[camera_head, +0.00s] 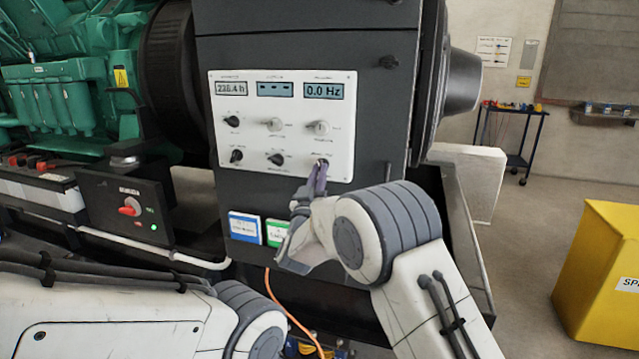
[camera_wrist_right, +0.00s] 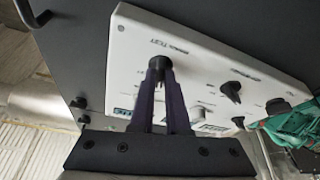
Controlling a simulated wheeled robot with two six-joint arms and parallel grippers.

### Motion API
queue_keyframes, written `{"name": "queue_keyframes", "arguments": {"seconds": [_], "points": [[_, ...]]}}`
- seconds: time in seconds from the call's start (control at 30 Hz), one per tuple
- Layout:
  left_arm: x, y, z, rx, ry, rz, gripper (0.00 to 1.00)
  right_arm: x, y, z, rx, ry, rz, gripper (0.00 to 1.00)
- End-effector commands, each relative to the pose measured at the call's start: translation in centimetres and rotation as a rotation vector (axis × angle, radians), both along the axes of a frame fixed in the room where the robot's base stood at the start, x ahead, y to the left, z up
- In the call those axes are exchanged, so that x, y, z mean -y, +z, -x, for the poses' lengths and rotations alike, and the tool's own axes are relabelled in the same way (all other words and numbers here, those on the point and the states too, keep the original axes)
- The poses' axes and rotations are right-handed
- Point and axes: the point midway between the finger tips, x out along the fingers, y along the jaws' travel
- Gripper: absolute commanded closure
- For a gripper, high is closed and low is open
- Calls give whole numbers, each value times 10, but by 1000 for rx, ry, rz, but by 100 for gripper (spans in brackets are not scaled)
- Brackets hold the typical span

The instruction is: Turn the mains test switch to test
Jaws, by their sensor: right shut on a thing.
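The white control panel (camera_head: 283,146) on the dark cabinet carries several rotary switches under three small displays. The switch (camera_wrist_right: 160,62) at its lower right is black. My right gripper (camera_head: 319,172) is at this lower-right switch, its two purple fingers shut on the knob. In the right wrist view the fingers (camera_wrist_right: 161,76) close around the switch's front, with a small label printed beside it that I read as TEST. The fingers hide most of the knob in the head view, and its pointer direction cannot be made out. My left arm shows at the lower left; its gripper is out of view.
Other knobs sit close by, such as the lower-middle black switch (camera_head: 276,159) and a grey knob (camera_head: 317,128) above. A red switch (camera_head: 130,207) is on a black box at left. A yellow bin (camera_head: 600,270) stands at right.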

Motion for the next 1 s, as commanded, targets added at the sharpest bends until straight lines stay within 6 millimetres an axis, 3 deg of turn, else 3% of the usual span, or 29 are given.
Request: {"name": "queue_keyframes", "arguments": {"seconds": [0.1, 0.4, 1.0], "points": [[0, -21, 0, 0, 0, 0, 100, -3, -6, 0, 38, 3, -103, 100], [0, -47, 0, 0, 0, 0, 100, -5, -4, -1, 124, 4, -375, 100], [0, -63, 0, 0, 0, 0, 100, -8, 0, -2, 240, 3, -740, 100]]}}
